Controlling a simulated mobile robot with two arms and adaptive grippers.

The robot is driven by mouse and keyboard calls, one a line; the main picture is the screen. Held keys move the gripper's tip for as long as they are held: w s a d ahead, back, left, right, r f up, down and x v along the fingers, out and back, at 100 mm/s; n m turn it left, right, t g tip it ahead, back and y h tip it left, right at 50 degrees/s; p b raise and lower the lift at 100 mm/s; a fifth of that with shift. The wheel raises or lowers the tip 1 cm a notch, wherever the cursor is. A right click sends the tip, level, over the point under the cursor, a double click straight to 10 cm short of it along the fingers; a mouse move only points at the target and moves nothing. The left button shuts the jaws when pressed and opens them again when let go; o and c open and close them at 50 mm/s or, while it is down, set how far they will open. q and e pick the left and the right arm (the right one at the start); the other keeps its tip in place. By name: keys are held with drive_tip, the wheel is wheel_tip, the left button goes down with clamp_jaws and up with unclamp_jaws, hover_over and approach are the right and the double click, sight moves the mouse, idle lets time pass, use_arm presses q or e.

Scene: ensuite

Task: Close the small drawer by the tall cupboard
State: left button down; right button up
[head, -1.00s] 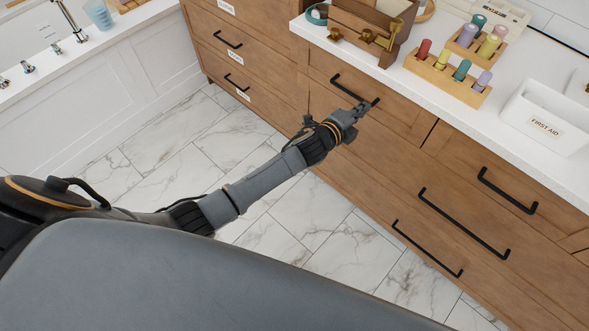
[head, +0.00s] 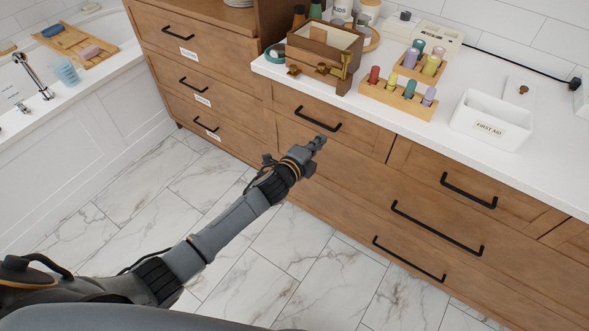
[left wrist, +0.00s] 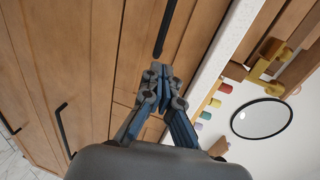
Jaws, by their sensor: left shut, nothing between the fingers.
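The small drawer (head: 350,133) is the top left one in the wooden vanity, beside the tall cupboard (head: 205,75). Its front looks flush or nearly flush with the vanity; a dark line runs down its right edge, and I cannot tell if a small gap remains. Its black bar handle (head: 317,118) also shows in the left wrist view (left wrist: 165,28). My left gripper (head: 318,143) is shut and empty, just below the handle in the head view and seemingly apart from it. Its closed fingertips (left wrist: 160,75) point towards the drawer front. My right gripper is not in view.
The white counter (head: 440,140) above holds a wooden box (head: 318,60), racks of coloured bottles (head: 400,95) and a first aid bin (head: 490,120). More handled drawers lie below and right. A bathtub (head: 80,130) stands left. The marble floor (head: 230,180) is clear.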

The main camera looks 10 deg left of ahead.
use_arm(q)
drive_tip(key=v, duration=0.9)
drive_tip(key=s+a+f+n+g+y+p, duration=0.1)
drive_tip(key=s+a+f+n+g, duration=0.2)
drive_tip(key=s+f, duration=0.5)
drive_tip(key=s+a+f+n+g+y, duration=0.2)
drive_tip(key=s+a+f+n, duration=0.15)
drive_tip(key=f, duration=0.95)
drive_tip(key=s+a+f+n+g+y+p, duration=0.15)
drive_tip(key=s+a+f+n, duration=0.35)
drive_tip(key=f, duration=0.5)
drive_tip(key=s+f+n+g, duration=0.2)
drive_tip(key=s+f, duration=0.2)
drive_tip(key=s, duration=0.6)
drive_tip(key=s+f+n+g, duration=0.3)
drive_tip(key=s+f, duration=0.1)
drive_tip(key=s, duration=0.7)
drive_tip(key=s+f+n+g, duration=0.2)
drive_tip(key=s+f+n, duration=0.1)
drive_tip(key=s, duration=0.7)
drive_tip(key=shift+s+a+f+y+p, duration=0.25)
drive_tip(key=shift+s+f+y+p, duration=0.15)
drive_tip(key=shift+f, duration=0.45)
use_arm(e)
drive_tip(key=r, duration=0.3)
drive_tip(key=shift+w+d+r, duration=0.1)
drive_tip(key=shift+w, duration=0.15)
